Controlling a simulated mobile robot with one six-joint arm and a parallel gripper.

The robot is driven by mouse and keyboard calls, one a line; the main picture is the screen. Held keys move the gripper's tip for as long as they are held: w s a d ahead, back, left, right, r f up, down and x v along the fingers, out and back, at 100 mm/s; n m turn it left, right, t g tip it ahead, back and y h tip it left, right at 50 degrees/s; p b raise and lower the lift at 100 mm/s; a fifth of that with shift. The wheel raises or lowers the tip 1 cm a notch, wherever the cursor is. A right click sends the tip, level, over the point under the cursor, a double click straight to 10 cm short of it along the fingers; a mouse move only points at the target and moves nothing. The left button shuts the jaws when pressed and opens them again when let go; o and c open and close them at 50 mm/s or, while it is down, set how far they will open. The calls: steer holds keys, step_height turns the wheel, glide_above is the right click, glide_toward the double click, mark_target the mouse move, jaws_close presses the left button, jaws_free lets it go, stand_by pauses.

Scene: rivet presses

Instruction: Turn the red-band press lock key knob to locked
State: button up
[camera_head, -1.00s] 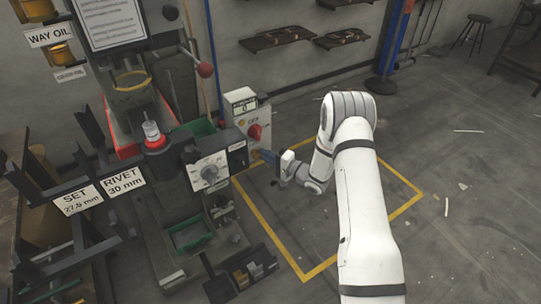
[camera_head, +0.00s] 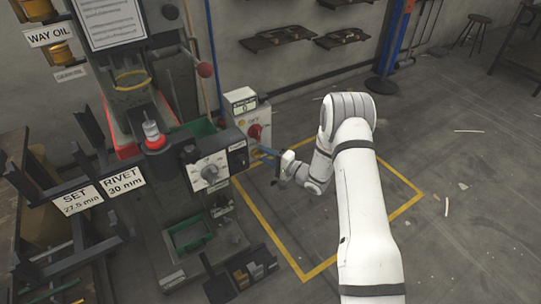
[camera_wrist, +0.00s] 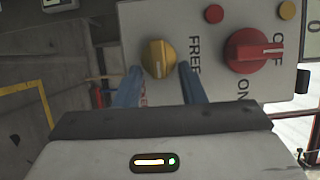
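The yellow key knob (camera_wrist: 159,59) is on the pale control box face in the wrist view, its pale pointer mark toward the bottom of the picture. The word FREE stands to its right; red lettering to its lower left is mostly hidden by a finger. My gripper (camera_wrist: 159,72) has its two blue fingers on either side of the knob, with a narrow gap on each side; contact is not visible. In the head view my gripper (camera_head: 263,152) is at the front of the control box (camera_head: 243,107) on the press, which has red bands (camera_head: 128,149).
A red OFF/ON rotary switch (camera_wrist: 247,50) sits right of the knob, with a small red light (camera_wrist: 214,14) and an orange one (camera_wrist: 287,11) nearby. Yellow floor lines (camera_head: 405,208) frame clear floor around my arm.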

steer(key=v, duration=0.7)
steer(key=shift+s+d+p, duration=0.25)
steer(key=shift+d+p, duration=0.05)
steer(key=w+d+r+n+t+h+p, duration=0.1)
steer(key=w+d+r+n+h+p, duration=0.2)
steer(key=r, duration=0.5)
steer(key=s+d+r+h+p, duration=0.25)
steer(key=d+r+h, duration=0.25)
steer(key=r, duration=0.4)
steer(key=s+d+r+h+p, duration=0.2)
steer(key=d+r+h+p, duration=0.15)
steer(key=r+h, duration=0.45)
steer(key=s+r+n+g+p, duration=0.1)
steer(key=s+r, duration=0.4)
steer(key=s, duration=0.5)
steer(key=s+r+n+g+p, duration=0.1)
steer(key=s+r+g, duration=0.3)
steer(key=s, duration=0.6)
steer(key=s+r+n+g+y+p, duration=0.1)
steer(key=s+r+g+p, duration=0.2)
steer(key=s+r, duration=0.3)
steer(key=s+d, duration=0.1)
steer(key=s, duration=0.4)
steer(key=shift+n+p, duration=0.35)
steer(key=shift+n, duration=0.05)
